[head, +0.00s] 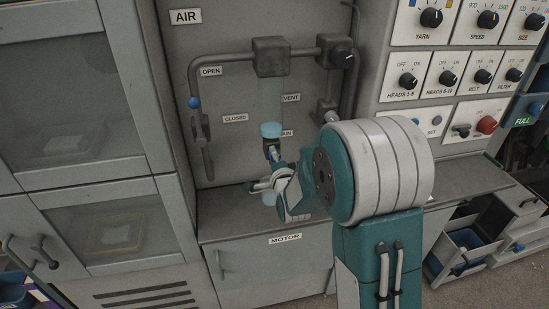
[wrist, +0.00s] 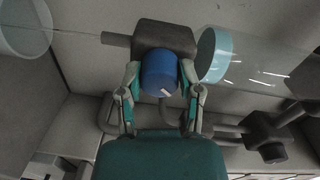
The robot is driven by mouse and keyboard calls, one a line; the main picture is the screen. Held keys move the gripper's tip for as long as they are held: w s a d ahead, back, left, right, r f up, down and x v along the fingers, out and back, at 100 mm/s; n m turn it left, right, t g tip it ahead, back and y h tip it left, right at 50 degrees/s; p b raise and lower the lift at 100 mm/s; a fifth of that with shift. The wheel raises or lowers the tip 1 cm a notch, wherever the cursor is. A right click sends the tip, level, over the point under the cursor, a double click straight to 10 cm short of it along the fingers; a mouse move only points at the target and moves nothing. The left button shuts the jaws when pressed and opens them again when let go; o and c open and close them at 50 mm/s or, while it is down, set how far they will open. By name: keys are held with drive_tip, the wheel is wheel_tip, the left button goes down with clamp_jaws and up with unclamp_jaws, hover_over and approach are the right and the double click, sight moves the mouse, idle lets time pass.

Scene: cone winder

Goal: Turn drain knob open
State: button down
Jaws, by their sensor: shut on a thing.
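In the wrist view a blue round knob (wrist: 159,68) with a white mark near its lower edge sits on a dark grey block (wrist: 165,34). My gripper (wrist: 160,78) is shut on this knob, one finger at each side. In the head view my gripper (head: 278,187) is in front of the panel, below the pale blue end of a clear bowl (head: 271,130).
A black knob (head: 342,54) is at upper right. The MOTOR cabinet (head: 270,270) and its ledge lie below. A control panel (head: 450,75) stands right.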

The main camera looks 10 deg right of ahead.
drive_tip(key=shift+d, duration=0.1)
idle(0.5)
drive_tip(key=shift+c, duration=1.3)
unclamp_jaws()
drive_tip(key=shift+w+d, duration=0.1)
drive_tip(key=s, duration=1.2)
drive_tip(key=shift+r, duration=0.15)
drive_tip(key=s+r+n+g, duration=0.3)
drive_tip(key=s+n+g, duration=0.3)
drive_tip(key=s, duration=0.6)
drive_tip(key=s+r+n+g, duration=0.4)
drive_tip(key=s+n+g, duration=0.2)
drive_tip(key=s+n, duration=0.3)
drive_tip(key=s, duration=0.3)
drive_tip(key=shift+a, duration=0.2)
